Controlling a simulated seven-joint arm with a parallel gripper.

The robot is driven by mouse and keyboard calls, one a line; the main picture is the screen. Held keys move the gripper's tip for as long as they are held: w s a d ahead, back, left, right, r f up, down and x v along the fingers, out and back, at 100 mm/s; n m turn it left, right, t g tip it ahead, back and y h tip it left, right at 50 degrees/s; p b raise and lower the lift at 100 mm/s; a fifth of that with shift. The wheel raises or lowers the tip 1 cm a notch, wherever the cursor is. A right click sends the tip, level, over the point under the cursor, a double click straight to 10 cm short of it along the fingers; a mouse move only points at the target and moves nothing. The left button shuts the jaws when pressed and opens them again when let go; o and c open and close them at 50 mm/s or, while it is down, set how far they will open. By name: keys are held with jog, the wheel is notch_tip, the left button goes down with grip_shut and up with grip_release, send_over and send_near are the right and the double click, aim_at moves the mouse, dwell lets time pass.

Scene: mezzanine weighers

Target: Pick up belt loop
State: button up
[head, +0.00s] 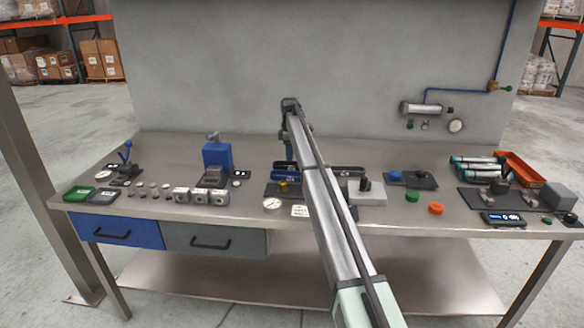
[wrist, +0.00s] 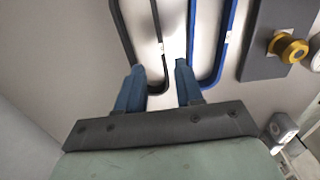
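Two long narrow belt loops lie side by side in the wrist view, a black loop (wrist: 159,30) and a blue loop (wrist: 220,50). Each has a rounded near end and a small white tag. My gripper (wrist: 159,66) is open, its two blue fingers pointing toward them. The tagged strand of the black loop shows between the fingertips. The right fingertip overlaps the blue loop's left strand in the picture. Whether the fingers touch either loop cannot be told. In the head view, my arm hides part of the loops and most of the gripper.
A grey plate (wrist: 268,55) with a yellow knob (wrist: 288,47) lies right of the blue loop. On the bench stand a blue block device (head: 217,156) to the left, a light grey box (head: 367,193), and an orange tray (head: 522,172) at the right. A grey wall stands behind.

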aim_at(292, 163)
jog(key=shift+s+d+f, duration=0.1)
jog(key=shift+d+f, duration=0.1)
jog(key=shift+f, duration=1.15)
jog(key=shift+s+d+f, duration=0.1)
jog(key=shift+d+f, duration=0.1)
jog(key=shift+f, duration=1.15)
jog(key=shift+c, duration=0.3)
grip_shut()
